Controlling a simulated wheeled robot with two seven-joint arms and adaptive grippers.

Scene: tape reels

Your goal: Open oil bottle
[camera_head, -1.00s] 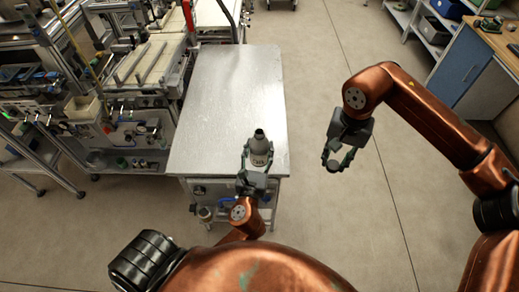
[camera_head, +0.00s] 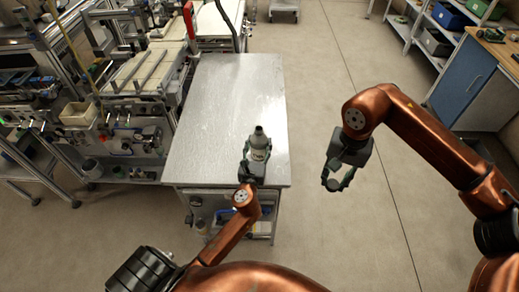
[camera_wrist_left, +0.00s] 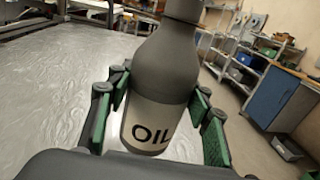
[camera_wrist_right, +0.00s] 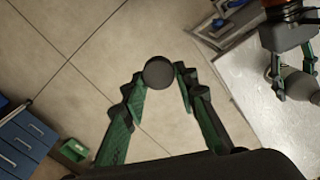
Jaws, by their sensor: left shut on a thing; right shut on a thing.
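A grey oil bottle (camera_head: 259,148) with a pale label stands roughly upright over the near right corner of the metal table. My left gripper (camera_head: 256,163) is shut around its lower body. In the left wrist view the bottle (camera_wrist_left: 155,117) shows the word OIL between the green pads; its top is cut off by the frame. My right gripper (camera_head: 334,184) is off the table's right side, above the floor, apart from the bottle. In the right wrist view a dark round disc, seemingly the cap (camera_wrist_right: 159,72), sits between its fingertips.
The metal table (camera_head: 235,95) is otherwise bare on top. Workstation equipment (camera_head: 120,130) stands along its left side. A blue cabinet (camera_head: 463,85) and shelves with bins are at the far right. The floor right of the table is open.

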